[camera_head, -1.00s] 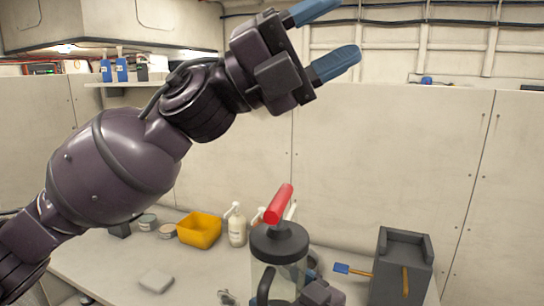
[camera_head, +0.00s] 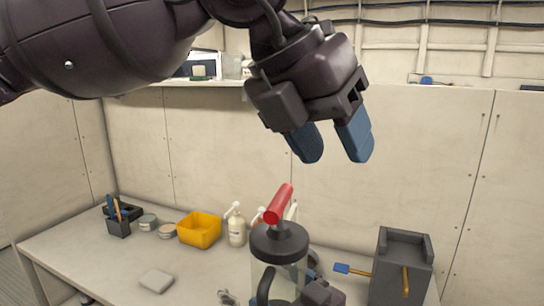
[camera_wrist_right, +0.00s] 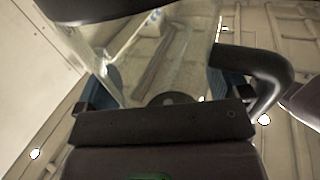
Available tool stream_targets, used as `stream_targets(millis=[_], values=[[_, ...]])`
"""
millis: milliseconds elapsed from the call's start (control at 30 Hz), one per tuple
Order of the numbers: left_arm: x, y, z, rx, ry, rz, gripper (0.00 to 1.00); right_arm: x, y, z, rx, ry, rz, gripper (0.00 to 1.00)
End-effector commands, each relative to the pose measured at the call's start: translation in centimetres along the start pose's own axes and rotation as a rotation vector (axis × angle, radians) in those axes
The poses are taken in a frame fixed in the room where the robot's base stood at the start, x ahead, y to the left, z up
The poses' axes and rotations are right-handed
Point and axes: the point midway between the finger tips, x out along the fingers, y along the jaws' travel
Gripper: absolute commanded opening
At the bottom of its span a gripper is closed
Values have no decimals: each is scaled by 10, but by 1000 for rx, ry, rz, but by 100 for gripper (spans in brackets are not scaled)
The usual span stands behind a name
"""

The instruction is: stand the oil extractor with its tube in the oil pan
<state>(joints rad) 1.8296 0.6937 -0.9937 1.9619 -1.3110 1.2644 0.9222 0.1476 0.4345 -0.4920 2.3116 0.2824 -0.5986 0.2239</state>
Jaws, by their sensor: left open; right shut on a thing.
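The oil extractor (camera_head: 279,245) stands upright at the lower middle of the head view, with a clear body, black lid, red pump handle and a black curved part low on its front. My right gripper (camera_head: 318,292) is partly hidden behind it and shut on it. In the right wrist view the extractor's clear body (camera_wrist_right: 160,50) fills the space between the blue fingers. My left gripper (camera_head: 335,155) is open and empty, fingers down, in the air above and right of the red handle. I cannot make out the tube or identify an oil pan for certain.
The bench (camera_head: 110,262) holds a yellow tub (camera_head: 199,230), a white pump bottle (camera_head: 236,230), several tins, a black tool holder (camera_head: 118,227) and a flat grey block (camera_head: 156,281). A dark grey stand (camera_head: 402,265) with yellow-handled tools is at the right.

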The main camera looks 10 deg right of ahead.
Motion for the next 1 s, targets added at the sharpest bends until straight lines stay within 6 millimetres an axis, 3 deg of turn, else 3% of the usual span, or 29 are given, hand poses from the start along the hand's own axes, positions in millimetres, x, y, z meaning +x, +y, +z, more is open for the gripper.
stream_targets(millis=[100, 300, 567, 1000], values=[[3, 30, -5, -89, 24, 174, 52, 0, 0, -2, -1, 4, -1, 47], [-6, 61, -11, -233, 28, 379, 52, 0, 0, -2, -1, 5, -1, 47], [-7, 70, -17, -334, 34, 439, 52, 0, 0, -2, -1, 5, -1, 47], [46, 94, -23, -336, 37, 436, 52, 0, 0, -2, -1, 5, -1, 47]])
